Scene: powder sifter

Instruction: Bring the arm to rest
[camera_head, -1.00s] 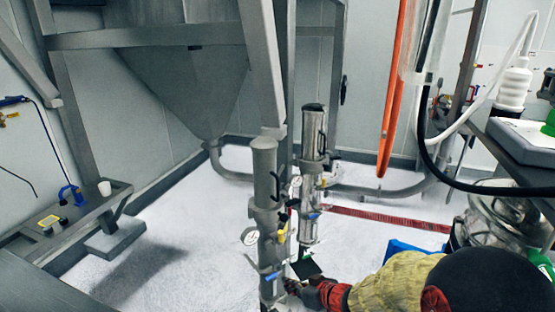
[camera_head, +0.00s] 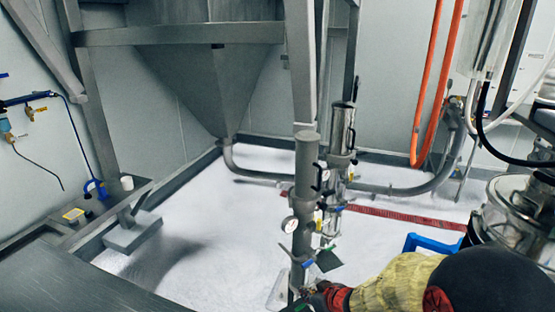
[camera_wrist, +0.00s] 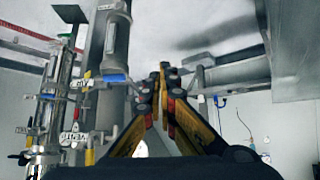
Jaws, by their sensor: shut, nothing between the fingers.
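My arm, with a yellow-tan sleeve and black and red joints, reaches in from the lower right of the head view. My gripper (camera_head: 312,294) is at the lower middle there, small and partly hidden, close in the picture to the foot of the grey upright pipe (camera_head: 306,165). In the wrist view my gripper (camera_wrist: 165,72) shows its black and yellow fingers drawn together at the tips, with nothing held. The pipe (camera_wrist: 109,45) stands left of the fingers there. I cannot tell whether they touch anything.
A second steel cylinder (camera_head: 342,128) with a gauge and valves stands behind the pipe. A grey hopper (camera_head: 215,85) hangs at the back. A dark bench (camera_head: 85,275) is at lower left, a blue crate (camera_head: 420,242) and glass-steel vessel (camera_head: 515,210) at right. White floor (camera_head: 215,245) lies open between.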

